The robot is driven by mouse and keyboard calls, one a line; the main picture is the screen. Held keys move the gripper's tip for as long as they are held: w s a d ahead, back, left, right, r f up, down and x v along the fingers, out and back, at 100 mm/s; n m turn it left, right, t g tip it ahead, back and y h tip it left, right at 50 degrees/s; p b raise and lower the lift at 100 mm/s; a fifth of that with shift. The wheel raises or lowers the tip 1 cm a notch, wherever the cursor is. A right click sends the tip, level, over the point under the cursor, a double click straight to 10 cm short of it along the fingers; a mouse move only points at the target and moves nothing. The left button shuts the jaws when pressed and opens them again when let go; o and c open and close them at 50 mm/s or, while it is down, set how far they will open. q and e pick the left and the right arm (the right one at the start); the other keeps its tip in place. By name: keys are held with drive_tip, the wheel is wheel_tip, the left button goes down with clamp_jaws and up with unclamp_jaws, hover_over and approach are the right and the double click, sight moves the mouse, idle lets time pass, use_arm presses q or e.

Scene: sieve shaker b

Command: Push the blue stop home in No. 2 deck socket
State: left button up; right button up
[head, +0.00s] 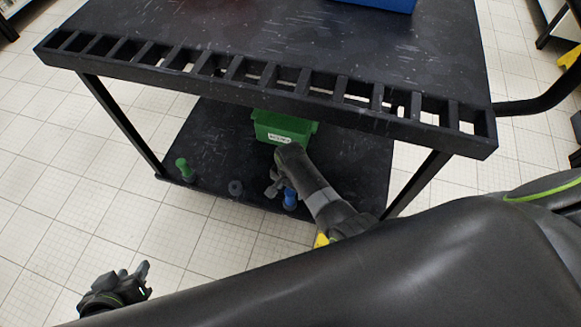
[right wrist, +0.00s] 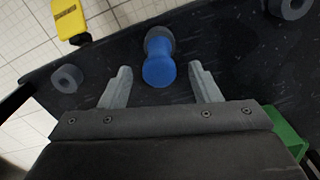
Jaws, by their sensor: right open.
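The blue stop (head: 290,198) is near the front edge of the cart's lower deck, partly behind my right gripper. In the right wrist view the blue stop (right wrist: 158,70) has its rounded end towards the camera and a dark grey collar (right wrist: 158,36) at its far end; how deep it sits I cannot tell. My right gripper (head: 272,184) is open, and in its wrist view its fingers (right wrist: 162,82) stand either side of the stop, apart from it. No socket number is legible. My left gripper (head: 132,274) is over the floor, away from the cart; its jaw state is unclear.
A green stop (head: 183,168) stands on the deck at the left, and a grey socket (head: 236,187) is between it and the blue stop. A green bin (head: 283,130) sits behind. The cart's slotted upper shelf edge (head: 260,88) overhangs the lower deck.

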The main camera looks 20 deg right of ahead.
use_arm(q)
wheel_tip(320, 180, up, 6)
drive_tip(key=p, duration=0.4)
drive_tip(key=shift+f, duration=0.25)
use_arm(e)
wheel_tip(320, 180, up, 12)
drive_tip(key=shift+f, duration=0.2)
